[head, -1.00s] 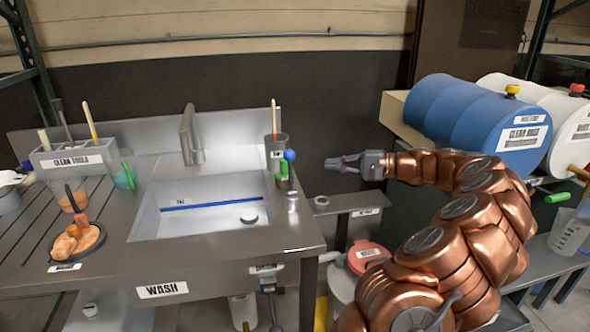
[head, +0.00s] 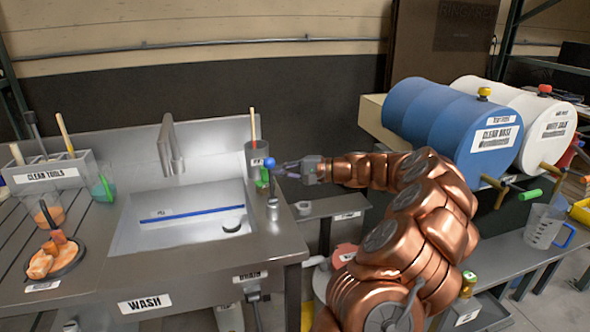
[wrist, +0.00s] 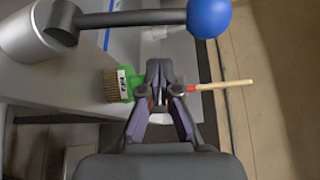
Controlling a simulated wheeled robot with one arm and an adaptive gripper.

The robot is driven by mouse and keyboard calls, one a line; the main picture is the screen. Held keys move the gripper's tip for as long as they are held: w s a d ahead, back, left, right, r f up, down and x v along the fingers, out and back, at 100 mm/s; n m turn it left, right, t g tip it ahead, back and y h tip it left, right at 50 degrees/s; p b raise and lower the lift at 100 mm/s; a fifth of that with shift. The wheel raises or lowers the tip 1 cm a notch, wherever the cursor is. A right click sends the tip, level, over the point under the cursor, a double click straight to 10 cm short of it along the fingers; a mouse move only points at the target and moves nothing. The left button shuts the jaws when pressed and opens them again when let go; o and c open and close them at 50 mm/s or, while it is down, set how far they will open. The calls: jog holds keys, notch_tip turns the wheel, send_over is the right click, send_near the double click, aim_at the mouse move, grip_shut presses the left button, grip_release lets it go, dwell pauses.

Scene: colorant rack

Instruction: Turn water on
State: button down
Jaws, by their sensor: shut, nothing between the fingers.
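The metal sink (head: 185,232) is set in the wash counter, with a tall grey faucet (head: 168,148) at its back edge. A lever with a blue ball knob (head: 269,163) rises from a metal post (head: 272,208) on the counter's right side. My gripper (head: 280,169) is shut and empty, close to the right of the blue knob in the head view. In the wrist view the blue knob (wrist: 209,17) and its dark lever arm (wrist: 125,18) lie beyond the fingertips (wrist: 160,66). I cannot tell whether the gripper touches the knob. No water shows at the faucet.
A green brush (wrist: 117,84) and a wooden-handled tool (wrist: 222,86) show near the fingers in the wrist view. A cup (head: 252,156) stands behind the lever.

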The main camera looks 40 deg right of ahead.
aim_at(271, 179)
jog(key=shift+s+a+r, duration=0.25)
jog(key=shift+s+a, duration=0.3)
jog(key=shift+s, duration=0.3)
jog(key=shift+s+a+r, duration=0.25)
jog(key=shift+s+a, duration=0.3)
jog(key=shift+s, duration=0.25)
